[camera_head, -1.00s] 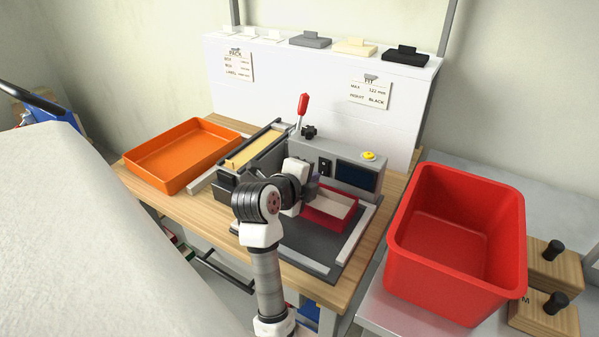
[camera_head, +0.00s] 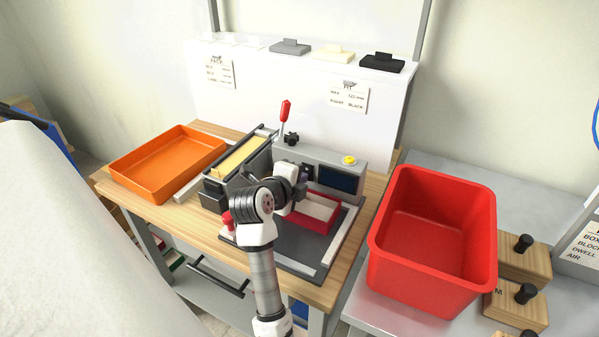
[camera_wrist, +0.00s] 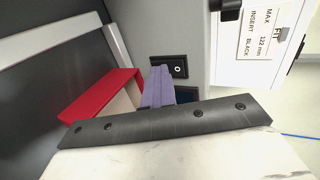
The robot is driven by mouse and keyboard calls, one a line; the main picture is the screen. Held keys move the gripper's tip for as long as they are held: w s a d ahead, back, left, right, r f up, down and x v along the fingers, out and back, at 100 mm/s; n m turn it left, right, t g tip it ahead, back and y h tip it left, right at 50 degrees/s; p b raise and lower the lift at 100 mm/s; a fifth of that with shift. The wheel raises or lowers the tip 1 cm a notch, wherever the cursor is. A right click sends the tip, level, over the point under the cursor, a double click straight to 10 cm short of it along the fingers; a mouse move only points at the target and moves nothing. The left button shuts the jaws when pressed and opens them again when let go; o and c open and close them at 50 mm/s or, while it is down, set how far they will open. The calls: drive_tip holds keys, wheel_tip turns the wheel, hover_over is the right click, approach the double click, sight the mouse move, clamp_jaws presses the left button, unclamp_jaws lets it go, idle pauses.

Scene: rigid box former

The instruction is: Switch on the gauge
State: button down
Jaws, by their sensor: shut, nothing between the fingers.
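The gauge (camera_head: 318,157) is a grey box on the machine at the back of the bench. Its front has a dark, blank-looking display (camera_head: 337,179) and a yellow button (camera_head: 349,160) sits on top. A black switch plate with a small round white mark (camera_wrist: 176,68) shows on the front in the wrist view. My gripper (camera_wrist: 158,80) is shut and empty, its purple fingers pointing at the panel just beside and below this switch. I cannot tell whether the fingertips touch it. In the head view my wrist partly hides the gripper and the switch.
A red box with a pale inside (camera_head: 318,213) sits under the gauge front, close to my gripper. An orange tray (camera_head: 165,165) is at left, a large red bin (camera_head: 433,240) at right. A red-handled lever (camera_head: 285,112) stands behind the machine.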

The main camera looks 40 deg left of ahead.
drive_tip(key=shift+w+p, duration=0.15)
drive_tip(key=shift+p, duration=0.35)
drive_tip(key=shift+d+f, duration=0.1)
drive_tip(key=shift+f, duration=0.3)
drive_tip(key=shift+r+p, duration=0.1)
drive_tip(key=shift+p, duration=0.25)
